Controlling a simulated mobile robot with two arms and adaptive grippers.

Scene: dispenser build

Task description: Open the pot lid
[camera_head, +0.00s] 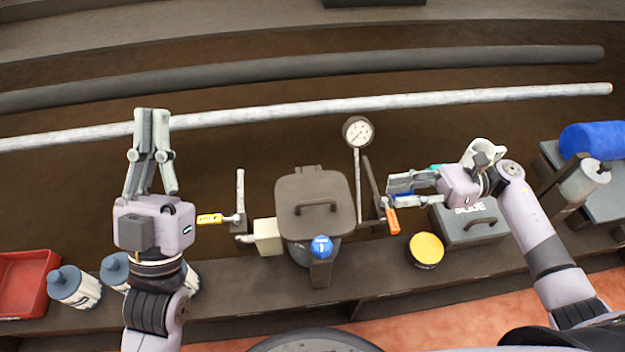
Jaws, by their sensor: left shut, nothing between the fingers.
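The pot lid (328,188) is a brown-grey rounded square with a bar handle (316,208) on top. It lies shut over the pot (299,254), whose body is mostly hidden under it. My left gripper (152,114) is well left of the lid, pointing away toward the back, with its fingers together and nothing between them. My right gripper (390,190) is right of the lid and points left toward it, apart from it. A blue patch shows between or behind its fingers, and I cannot tell whether it grips anything.
Valve levers with a yellow handle (209,219) and an orange handle (392,221) flank the pot. A pressure gauge (358,132) stands behind. A blue-topped post (321,270) stands in front. A yellow-topped can (426,248), grey toolbox (478,235), bottles (75,287) and red bin (22,284) share the shelf.

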